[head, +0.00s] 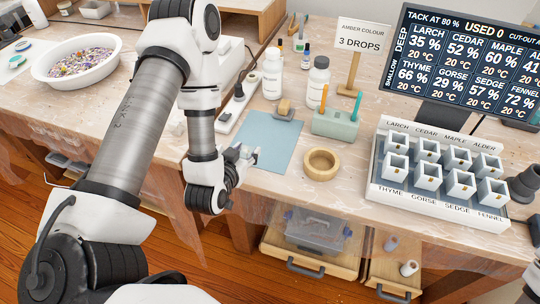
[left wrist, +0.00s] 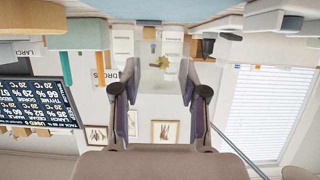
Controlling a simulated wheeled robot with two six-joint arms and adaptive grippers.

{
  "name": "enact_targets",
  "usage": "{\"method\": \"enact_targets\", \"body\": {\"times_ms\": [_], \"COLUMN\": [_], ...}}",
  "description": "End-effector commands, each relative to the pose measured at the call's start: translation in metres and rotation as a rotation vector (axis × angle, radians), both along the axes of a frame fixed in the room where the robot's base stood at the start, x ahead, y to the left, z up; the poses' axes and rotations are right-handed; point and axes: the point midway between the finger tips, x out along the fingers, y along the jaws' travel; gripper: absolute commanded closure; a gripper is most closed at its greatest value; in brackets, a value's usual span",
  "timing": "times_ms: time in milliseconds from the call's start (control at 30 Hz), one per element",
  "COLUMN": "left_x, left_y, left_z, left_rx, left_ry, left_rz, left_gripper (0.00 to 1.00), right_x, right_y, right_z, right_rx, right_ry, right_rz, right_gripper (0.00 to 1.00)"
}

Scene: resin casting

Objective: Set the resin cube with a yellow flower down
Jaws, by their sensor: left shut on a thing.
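My left gripper (head: 236,160) is low at the front left edge of the blue mat (head: 283,142). In the left wrist view, which is upside down, its fingers (left wrist: 160,82) are shut on a clear resin cube with a yellow flower (left wrist: 162,66). In the head view the cube is mostly hidden by the gripper, with a pale bit showing at the fingertips. I cannot tell whether the cube touches the mat. My right gripper is not in view.
A wooden ring (head: 322,164) stands right of the mat, and a tan block (head: 284,107) lies on its far part. Behind are white bottles (head: 272,74) and a green pen holder (head: 335,125). A labelled rack (head: 430,205) of white moulds stands at the right.

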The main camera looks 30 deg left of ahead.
Motion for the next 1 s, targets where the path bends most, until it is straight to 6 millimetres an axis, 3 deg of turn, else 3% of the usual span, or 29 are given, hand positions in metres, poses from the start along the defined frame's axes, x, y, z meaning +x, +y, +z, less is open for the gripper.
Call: {"method": "enact_targets", "body": {"times_ms": [33,100,333,600,967,1000], "left_x": [0.010,0.031,0.079,0.083,0.083,0.083], "left_y": [-0.003,-0.009,-0.021,-0.021,-0.021,-0.021], "left_z": [-0.012,0.000,-0.006,-0.042,-0.048,-0.046], "left_rx": [0.002,0.007,0.002,0.001,0.000,0.000], "left_ry": [-0.010,-0.007,-0.002,0.002,0.000,0.001], "left_rz": [-0.002,-0.006,-0.001,0.001,0.001,0.001], "left_gripper": [0.93,0.93,0.93,0.93,0.93,0.43], "right_x": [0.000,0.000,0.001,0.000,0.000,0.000], "right_y": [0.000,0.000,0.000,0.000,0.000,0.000], "right_z": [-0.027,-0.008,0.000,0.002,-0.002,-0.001], "right_rx": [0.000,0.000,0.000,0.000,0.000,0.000], "right_ry": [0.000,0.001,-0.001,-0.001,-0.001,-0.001], "right_rz": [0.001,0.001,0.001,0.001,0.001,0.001], "right_gripper": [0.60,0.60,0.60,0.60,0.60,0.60]}}
